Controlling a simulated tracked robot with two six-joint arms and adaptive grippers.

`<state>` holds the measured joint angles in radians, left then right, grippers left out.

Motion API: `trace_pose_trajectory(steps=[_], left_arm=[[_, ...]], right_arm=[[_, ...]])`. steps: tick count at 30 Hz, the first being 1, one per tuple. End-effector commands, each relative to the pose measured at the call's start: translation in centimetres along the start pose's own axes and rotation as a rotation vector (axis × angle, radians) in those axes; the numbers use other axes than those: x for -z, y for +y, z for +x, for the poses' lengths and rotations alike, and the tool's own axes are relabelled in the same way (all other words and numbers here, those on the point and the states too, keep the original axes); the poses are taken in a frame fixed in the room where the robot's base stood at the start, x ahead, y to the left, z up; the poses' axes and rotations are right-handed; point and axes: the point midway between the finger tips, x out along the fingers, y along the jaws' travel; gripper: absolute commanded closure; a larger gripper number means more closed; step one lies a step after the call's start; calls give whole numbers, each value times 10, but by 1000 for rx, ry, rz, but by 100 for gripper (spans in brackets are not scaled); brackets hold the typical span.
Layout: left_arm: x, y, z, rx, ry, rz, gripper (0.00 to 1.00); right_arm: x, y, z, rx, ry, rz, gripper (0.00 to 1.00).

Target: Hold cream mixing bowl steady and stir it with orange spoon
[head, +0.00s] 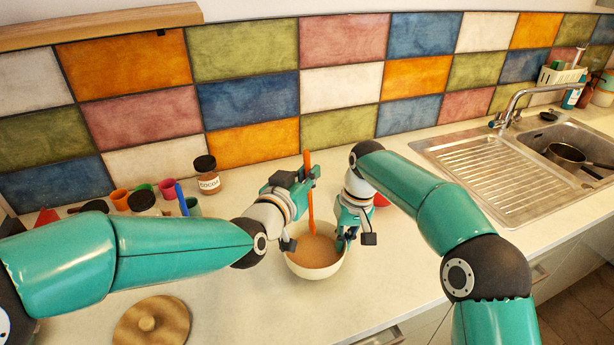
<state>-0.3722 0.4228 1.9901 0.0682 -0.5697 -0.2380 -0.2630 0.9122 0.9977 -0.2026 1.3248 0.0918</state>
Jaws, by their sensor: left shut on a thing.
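The cream mixing bowl (291,268) stands upright on the counter and holds a brown mixture (315,252). The orange spoon (309,205) stands nearly upright, its lower end in the mixture. My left gripper (308,176) is above the bowl, shut on the spoon's handle. My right gripper (345,238) is low at the bowl's right rim, pointing down. Its fingertips partly hide one another and the rim, so I cannot tell whether it grips the rim.
A cocoa jar (208,180), small coloured cups and other items stand at the back left. A round wooden lid (152,322) lies at front left. A red object (381,200) is partly hidden behind my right gripper. The sink (560,150) with a pan is at the right.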

Motion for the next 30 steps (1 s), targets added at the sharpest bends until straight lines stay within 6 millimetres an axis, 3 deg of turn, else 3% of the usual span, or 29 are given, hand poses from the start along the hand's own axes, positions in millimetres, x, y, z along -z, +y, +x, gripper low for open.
trace_pose_trajectory(steps=[8,19,30], left_arm=[[6,1,-1,0,1,0,100],[37,5,-6,0,1,-1,100],[39,6,-6,0,0,0,100]], right_arm=[[0,0,0,0,-2,0,100],[0,0,0,0,-2,0,100],[0,0,0,0,-2,0,100]])
